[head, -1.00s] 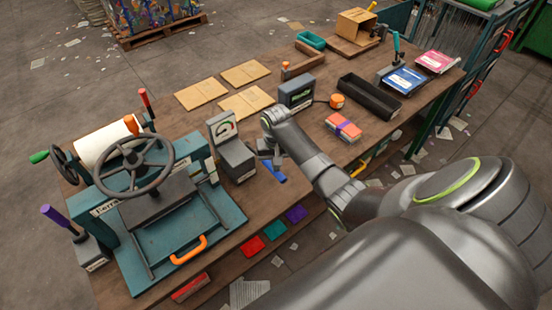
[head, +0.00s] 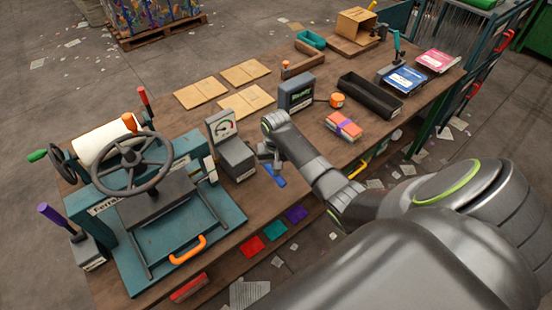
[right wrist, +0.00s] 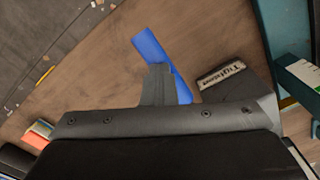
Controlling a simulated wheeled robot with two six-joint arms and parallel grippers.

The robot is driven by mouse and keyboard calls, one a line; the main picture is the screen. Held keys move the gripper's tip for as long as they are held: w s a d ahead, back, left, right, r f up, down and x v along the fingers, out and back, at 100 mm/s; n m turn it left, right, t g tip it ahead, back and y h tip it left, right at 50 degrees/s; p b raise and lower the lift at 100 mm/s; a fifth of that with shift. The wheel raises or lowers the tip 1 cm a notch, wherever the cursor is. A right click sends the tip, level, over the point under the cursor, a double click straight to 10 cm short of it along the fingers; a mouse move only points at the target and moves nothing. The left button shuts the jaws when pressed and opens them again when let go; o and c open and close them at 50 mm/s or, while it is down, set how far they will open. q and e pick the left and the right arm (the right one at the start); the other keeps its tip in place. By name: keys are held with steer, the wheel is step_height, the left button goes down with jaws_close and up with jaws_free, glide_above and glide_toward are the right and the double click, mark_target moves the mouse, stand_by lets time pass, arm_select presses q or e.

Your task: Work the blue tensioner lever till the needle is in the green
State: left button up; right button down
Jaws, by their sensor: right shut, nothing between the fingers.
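The grey tensioner (head: 236,158) stands near the front edge of the bench, with a gauge (head: 222,126) on top. The gauge face is white with green and red marks; its needle is too small to read surely. The blue lever (head: 278,180) sticks out to the tensioner's right. It also shows in the right wrist view (right wrist: 152,48), beside the label reading Tightness. My right gripper (head: 267,157) is shut and empty at the lever. In the right wrist view its dark finger (right wrist: 156,84) overlaps the lever; whether they touch is unclear. My left gripper is out of view.
A teal press (head: 140,238) with a handwheel stands left of the tensioner. Bare bench lies around the lever.

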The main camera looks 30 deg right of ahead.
steer(key=shift+w, duration=0.1)
step_height(320, 180, up, 3)
steer(key=p, duration=0.4)
steer(key=shift+r, duration=1.1)
step_height(320, 180, up, 8)
steer(key=shift+r, duration=0.25)
stand_by(0.8)
